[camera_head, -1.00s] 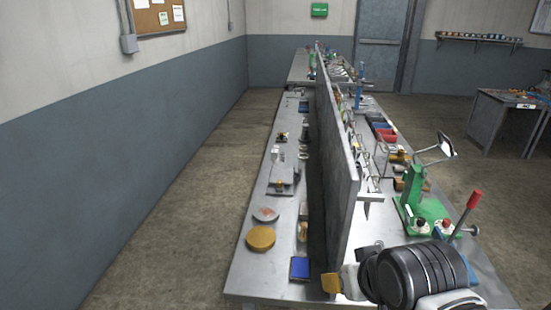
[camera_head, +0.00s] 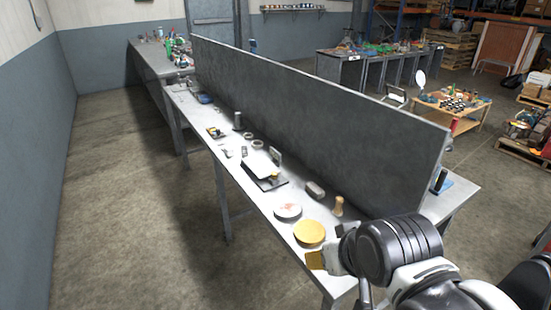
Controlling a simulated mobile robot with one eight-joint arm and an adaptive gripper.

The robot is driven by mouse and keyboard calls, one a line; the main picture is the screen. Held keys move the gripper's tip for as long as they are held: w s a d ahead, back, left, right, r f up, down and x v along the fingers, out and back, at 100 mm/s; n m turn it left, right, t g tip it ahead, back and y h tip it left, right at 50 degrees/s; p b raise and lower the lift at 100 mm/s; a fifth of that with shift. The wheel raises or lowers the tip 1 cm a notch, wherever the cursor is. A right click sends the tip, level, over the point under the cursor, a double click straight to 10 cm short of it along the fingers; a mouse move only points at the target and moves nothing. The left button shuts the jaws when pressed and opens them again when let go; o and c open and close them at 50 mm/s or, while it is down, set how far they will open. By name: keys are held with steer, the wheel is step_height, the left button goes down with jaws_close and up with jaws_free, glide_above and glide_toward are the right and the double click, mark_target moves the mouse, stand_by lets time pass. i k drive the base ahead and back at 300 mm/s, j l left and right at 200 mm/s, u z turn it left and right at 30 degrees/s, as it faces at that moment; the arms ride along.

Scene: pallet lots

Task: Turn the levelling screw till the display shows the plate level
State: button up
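A small device with a pale flat plate (camera_head: 257,164) on a dark base stands on the near side of the grey workbench. A small upright panel (camera_head: 276,155), perhaps the display, rises at its back; its reading is too small to make out. A yellow-brown knob (camera_head: 275,175) sits at its front right and may be the levelling screw. My gripper (camera_head: 325,258) is at the lower right, over the bench's near end, apart from the device. A yellow pad shows at its tip. My arm hides much of it, so its opening cannot be told.
A tall grey partition (camera_head: 310,110) runs along the bench behind the device. A yellow disc (camera_head: 309,233), a grey disc (camera_head: 288,212) and a wooden peg (camera_head: 338,206) stand between my gripper and the device. The floor (camera_head: 130,210) left of the bench is clear.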

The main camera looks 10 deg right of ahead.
mark_target(274, 174)
steer(key=j+z, duration=0.2)
steer(key=j, duration=0.2)
steer(key=k+j+z, duration=0.15)
steer(key=j, duration=0.25)
steer(key=i+j+z, duration=0.1)
steer(key=i, duration=0.4)
steer(key=i+j+z, duration=0.1)
steer(key=i+j, duration=0.2)
steer(key=i, duration=0.2)
